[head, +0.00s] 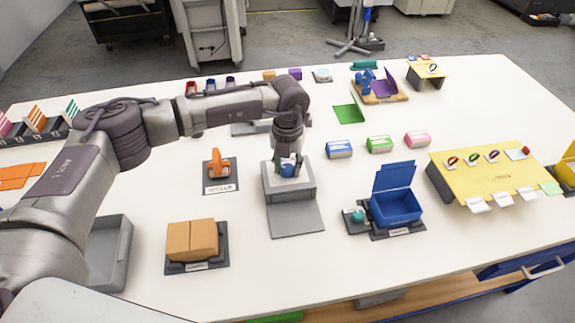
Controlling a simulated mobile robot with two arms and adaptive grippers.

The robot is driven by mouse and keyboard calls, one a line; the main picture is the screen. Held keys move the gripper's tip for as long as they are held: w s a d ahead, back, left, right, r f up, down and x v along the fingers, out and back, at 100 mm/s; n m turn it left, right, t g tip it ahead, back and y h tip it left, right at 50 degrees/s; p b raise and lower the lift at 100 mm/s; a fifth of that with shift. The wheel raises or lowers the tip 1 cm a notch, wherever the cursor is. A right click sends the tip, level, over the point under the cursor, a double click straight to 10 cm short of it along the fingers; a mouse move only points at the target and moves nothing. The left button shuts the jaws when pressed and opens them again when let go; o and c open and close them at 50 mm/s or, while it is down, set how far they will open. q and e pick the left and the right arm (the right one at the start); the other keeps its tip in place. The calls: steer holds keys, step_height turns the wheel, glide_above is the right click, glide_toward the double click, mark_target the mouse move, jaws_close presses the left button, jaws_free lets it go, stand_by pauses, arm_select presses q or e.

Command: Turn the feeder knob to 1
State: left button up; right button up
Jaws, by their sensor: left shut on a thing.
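The feeder (290,190) is a grey box with a flat grey plate in front of it, near the middle of the table. A small blue knob (287,169) shows at its top. My left gripper (290,160) reaches down onto it from above and is shut on the knob. The fingers and wrist hide much of the knob, and I cannot read its setting or any numbers. My right gripper is not in view.
An orange clamp-like part (217,166) stands left of the feeder. Brown blocks (192,240) sit at front left, and an open blue box (396,206) stands to the right. Blue, green and pink small boxes (379,144) stand behind that box. A yellow panel (490,178) is at far right.

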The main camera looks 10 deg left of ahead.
mark_target(288, 167)
arm_select(q)
steer(key=shift+f+m+b, duration=0.15)
steer(key=shift+m+b, duration=0.25)
steer(key=shift+b, duration=0.15)
steer(key=m+b, duration=0.5)
steer(key=b, duration=0.1)
steer(key=shift+m+b, duration=0.3)
steer(key=shift+b, duration=0.05)
steer(key=shift+r+m+b, duration=0.2)
steer(key=shift+m+b, duration=1.15)
steer(key=shift+m, duration=0.25)
steer(key=o, duration=1.2)
steer(key=shift+c, duration=0.2)
step_height(288, 167, up, 12)
